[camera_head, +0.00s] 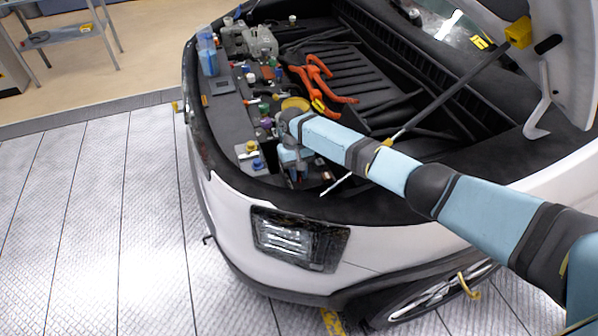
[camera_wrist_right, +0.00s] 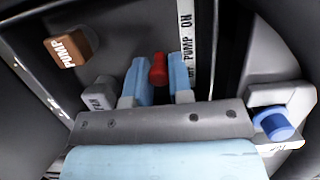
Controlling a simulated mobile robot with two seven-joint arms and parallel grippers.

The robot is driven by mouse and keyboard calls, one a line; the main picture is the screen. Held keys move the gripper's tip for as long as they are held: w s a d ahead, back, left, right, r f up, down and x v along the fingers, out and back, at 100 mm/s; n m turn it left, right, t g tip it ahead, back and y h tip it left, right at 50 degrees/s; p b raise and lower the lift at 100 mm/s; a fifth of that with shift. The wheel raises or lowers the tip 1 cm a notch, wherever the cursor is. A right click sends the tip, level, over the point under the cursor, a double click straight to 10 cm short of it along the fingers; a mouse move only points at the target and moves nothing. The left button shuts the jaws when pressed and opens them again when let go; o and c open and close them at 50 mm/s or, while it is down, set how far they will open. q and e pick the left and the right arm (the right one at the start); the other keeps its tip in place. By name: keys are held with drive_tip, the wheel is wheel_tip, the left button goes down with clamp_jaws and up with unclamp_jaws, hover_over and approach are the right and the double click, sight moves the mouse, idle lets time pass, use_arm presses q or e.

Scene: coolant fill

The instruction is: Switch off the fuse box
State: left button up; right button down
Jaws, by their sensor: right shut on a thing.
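My right gripper (camera_head: 297,172) reaches down into the front of the open engine bay. In the wrist view, its two light blue fingers (camera_wrist_right: 160,78) are closed on a small red switch piece (camera_wrist_right: 158,68). The fuse box (camera_wrist_right: 110,40) is a dark grey housing around it. A brown block marked PUMP (camera_wrist_right: 68,47) and a grey block, its label partly hidden, (camera_wrist_right: 99,95) sit to the left. A white strip with "PUMP ON" (camera_wrist_right: 187,30) runs just right of the fingers. In the head view the gripper and arm hide most of the fuse box. My left gripper is not in view.
The white car's raised hood (camera_head: 570,50) and its prop rod are at the upper right. Orange cables (camera_head: 318,82), a yellow cap (camera_head: 295,103) and a blue bottle (camera_head: 207,52) are in the bay. A blue-capped part (camera_wrist_right: 272,122) is right of my gripper. The floor at left is clear.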

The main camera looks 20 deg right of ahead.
drive_tip(key=shift+w+f+g+b, duration=0.25)
drive_tip(key=shift+g+b, duration=0.75)
drive_tip(key=shift+g, duration=0.1)
drive_tip(key=c, duration=1)
unclamp_jaws()
drive_tip(key=shift+w+r, duration=0.1)
drive_tip(key=b+v, duration=0.2)
drive_tip(key=v, duration=1.1)
drive_tip(key=shift+w+r, duration=0.2)
drive_tip(key=shift+r, duration=0.1)
